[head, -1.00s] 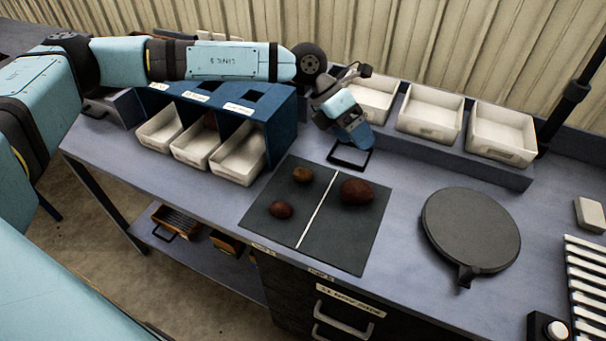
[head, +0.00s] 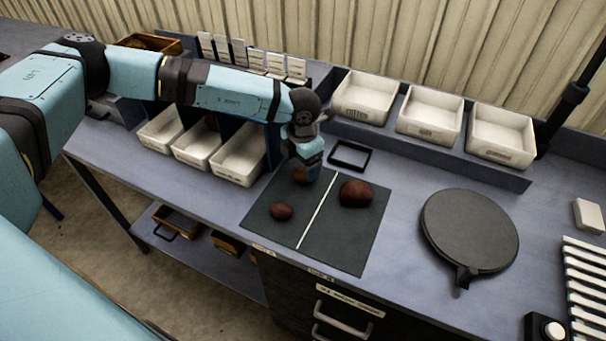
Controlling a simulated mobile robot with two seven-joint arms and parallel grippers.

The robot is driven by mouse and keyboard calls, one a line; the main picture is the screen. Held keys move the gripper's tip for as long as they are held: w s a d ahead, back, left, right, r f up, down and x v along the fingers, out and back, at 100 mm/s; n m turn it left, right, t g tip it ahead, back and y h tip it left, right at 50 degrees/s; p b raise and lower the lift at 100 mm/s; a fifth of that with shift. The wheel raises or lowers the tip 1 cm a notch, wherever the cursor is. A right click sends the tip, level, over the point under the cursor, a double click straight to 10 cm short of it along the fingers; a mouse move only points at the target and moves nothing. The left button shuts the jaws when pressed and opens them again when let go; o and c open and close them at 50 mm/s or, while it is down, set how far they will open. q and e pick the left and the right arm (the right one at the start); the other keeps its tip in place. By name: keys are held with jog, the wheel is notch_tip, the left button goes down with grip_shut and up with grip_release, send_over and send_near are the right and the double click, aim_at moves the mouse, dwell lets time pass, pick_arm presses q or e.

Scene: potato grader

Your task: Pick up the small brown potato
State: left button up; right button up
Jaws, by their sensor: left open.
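The small brown potato (head: 299,177) lies on the dark mat (head: 333,244), left of its white line near the back edge. My left gripper hides much of it. My left gripper (head: 307,180) is open and points down right at the potato; I cannot tell whether the fingers are around it or just above it. A small reddish potato (head: 281,211) lies nearer the front on the same half of the mat. A larger reddish potato (head: 355,193) lies right of the line. My right gripper is not in view.
Three white trays (head: 430,112) sit on the back ledge. A black square frame (head: 349,155) lies behind the mat. A round dark plate (head: 469,236) is at the right. The mat's front is clear.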

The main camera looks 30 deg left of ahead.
aim_at(303, 171)
pick_arm(q)
jog(key=f, duration=0.2)
jog(key=w+f+p, duration=0.1)
jog(key=f, duration=0.1)
jog(key=shift+f, duration=0.65)
jog(key=c, duration=1.1)
jog(key=shift+r, duration=0.1)
